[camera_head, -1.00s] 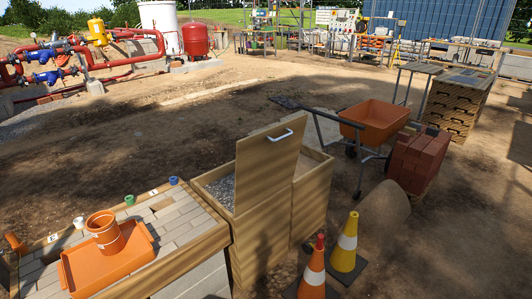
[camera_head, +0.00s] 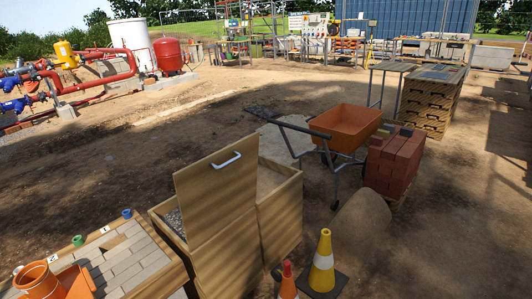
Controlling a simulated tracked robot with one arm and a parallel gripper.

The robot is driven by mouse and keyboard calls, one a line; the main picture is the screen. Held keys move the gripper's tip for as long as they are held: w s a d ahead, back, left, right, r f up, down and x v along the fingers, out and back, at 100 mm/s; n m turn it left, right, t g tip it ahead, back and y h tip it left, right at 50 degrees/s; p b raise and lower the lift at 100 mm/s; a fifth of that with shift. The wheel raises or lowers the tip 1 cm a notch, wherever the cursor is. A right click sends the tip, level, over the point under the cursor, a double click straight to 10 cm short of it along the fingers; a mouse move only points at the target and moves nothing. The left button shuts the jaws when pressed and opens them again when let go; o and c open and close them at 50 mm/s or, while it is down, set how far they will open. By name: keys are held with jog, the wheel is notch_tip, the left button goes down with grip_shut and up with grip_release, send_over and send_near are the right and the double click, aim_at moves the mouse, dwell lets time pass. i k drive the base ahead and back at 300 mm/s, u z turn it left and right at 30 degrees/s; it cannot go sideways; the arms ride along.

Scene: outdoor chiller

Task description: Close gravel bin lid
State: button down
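The gravel bin (camera_head: 212,272) is a wooden box at the lower middle of the view. Its wooden lid (camera_head: 208,198) stands raised, close to upright, with a white bar handle (camera_head: 225,160) near its top edge. Grey gravel (camera_head: 174,222) shows in the opening to the left of the lid. The lid hides much of the opening. My gripper is not in view, and nothing touches the lid or its handle.
A second wooden bin (camera_head: 283,218) adjoins on the right. Yellow (camera_head: 322,265) and orange (camera_head: 288,283) cones stand at front right. An orange wheelbarrow (camera_head: 346,126) and red bricks (camera_head: 393,163) stand behind. A paver-topped bench (camera_head: 125,258) is at left. Open dirt lies behind the bins.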

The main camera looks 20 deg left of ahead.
aim_at(214, 191)
jog(key=i, duration=1.15)
jog(key=u, duration=0.4)
